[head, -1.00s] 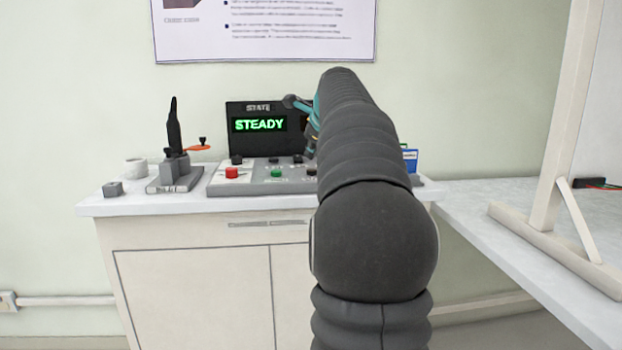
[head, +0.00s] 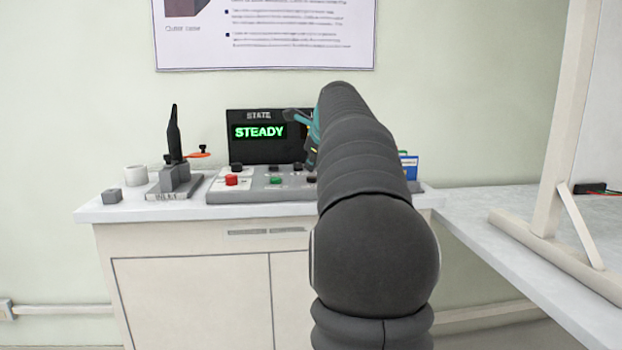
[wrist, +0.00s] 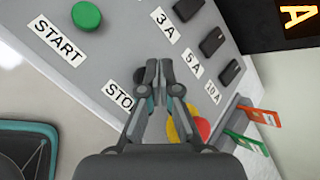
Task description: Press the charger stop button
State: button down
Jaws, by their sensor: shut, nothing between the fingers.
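The charger panel (head: 257,195) lies on the cabinet top below a black display reading STEADY (head: 259,132). In the wrist view my gripper (wrist: 152,66) is shut and empty, its fingertips over the panel beside the STOP label (wrist: 117,96). A dark round button (wrist: 140,76) shows partly behind the fingers next to that label. I cannot tell whether the fingertips touch it. The green START button (wrist: 87,15) is at the upper left. In the head view my arm hides the panel's right part and most of the gripper.
A red and yellow knob (wrist: 190,124) sits close to my fingers, partly hidden. Black 3 A, 5 A and 10 A switches (wrist: 212,41) line the panel. Colored cards (wrist: 245,142) stand at its edge. A red button (head: 231,180) is at the panel's left.

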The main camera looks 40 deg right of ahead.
aim_at(312, 178)
jog(key=shift+f, duration=0.15)
dwell(0.6)
jog(key=shift+f, duration=0.3)
jog(key=shift+f+b, duration=0.3)
jog(key=shift+f, duration=0.15)
dwell(0.8)
jog(key=shift+r+p, duration=0.9)
jog(key=shift+p, duration=0.15)
notch_tip(312, 178, up, 3)
jog(key=shift+f+p, duration=0.15)
jog(key=shift+p, duration=1)
jog(key=shift+r, duration=1.15)
